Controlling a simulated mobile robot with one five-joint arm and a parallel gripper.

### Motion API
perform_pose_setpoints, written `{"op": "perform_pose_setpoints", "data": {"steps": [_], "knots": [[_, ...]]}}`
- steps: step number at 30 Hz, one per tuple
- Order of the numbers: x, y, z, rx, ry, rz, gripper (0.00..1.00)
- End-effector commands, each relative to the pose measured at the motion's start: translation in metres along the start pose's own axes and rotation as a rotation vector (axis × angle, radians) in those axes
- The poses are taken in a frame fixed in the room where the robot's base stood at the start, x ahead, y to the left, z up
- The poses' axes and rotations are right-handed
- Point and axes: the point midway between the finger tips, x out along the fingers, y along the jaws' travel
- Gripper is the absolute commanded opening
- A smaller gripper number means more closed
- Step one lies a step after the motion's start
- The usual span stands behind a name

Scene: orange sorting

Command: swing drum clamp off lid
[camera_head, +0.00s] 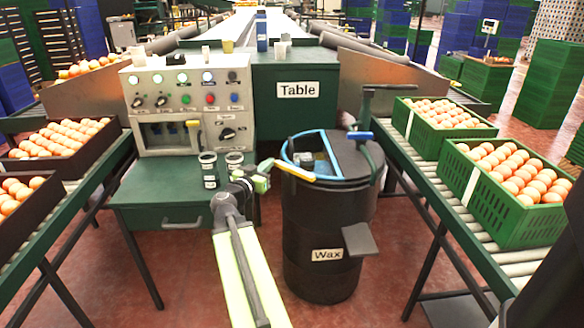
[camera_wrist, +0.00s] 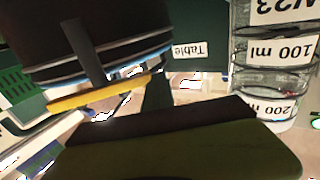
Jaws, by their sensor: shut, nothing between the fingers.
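A black drum (camera_head: 325,215) labelled "Wax" stands right of centre. Its dark lid (camera_head: 352,158) covers the right part of the top; the left part shows an opening with a blue rim. A dark clamp arm (camera_head: 372,160) with a blue grip (camera_head: 360,136) rises at the lid's right edge. A yellow bar (camera_head: 295,170) crosses the drum's front left rim; it also shows in the wrist view (camera_wrist: 100,93). My gripper (camera_head: 264,175) is shut and empty, just left of the yellow bar. Whether they touch is unclear. In the wrist view its dark green fingers (camera_wrist: 180,147) fill the lower part.
Two labelled jars (camera_head: 209,170) stand on the green desk (camera_head: 160,203) left of my gripper, below the control panel (camera_head: 188,100). A green cabinet marked "Table" (camera_head: 297,90) is behind the drum. A roller conveyor (camera_head: 440,185) with green orange crates (camera_head: 510,220) runs at right.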

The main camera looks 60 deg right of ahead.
Motion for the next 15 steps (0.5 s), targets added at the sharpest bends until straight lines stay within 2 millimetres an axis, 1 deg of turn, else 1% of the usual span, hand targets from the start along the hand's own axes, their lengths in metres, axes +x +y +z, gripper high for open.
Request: {"op": "perform_pose_setpoints", "data": {"steps": [1,4,6,7,15], "knots": [[-0.025,0.002,0.001,0.001,-0.002,0.013,0.19],[-0.012,0.002,0.001,0.001,-0.002,0.009,0.32],[-0.004,-0.004,0.001,0.001,-0.002,0.010,0.38],[-0.001,-0.006,0.001,0.001,-0.001,0.011,0.40],[0.010,-0.029,0.000,0.000,0.000,0.009,0.40]]}}
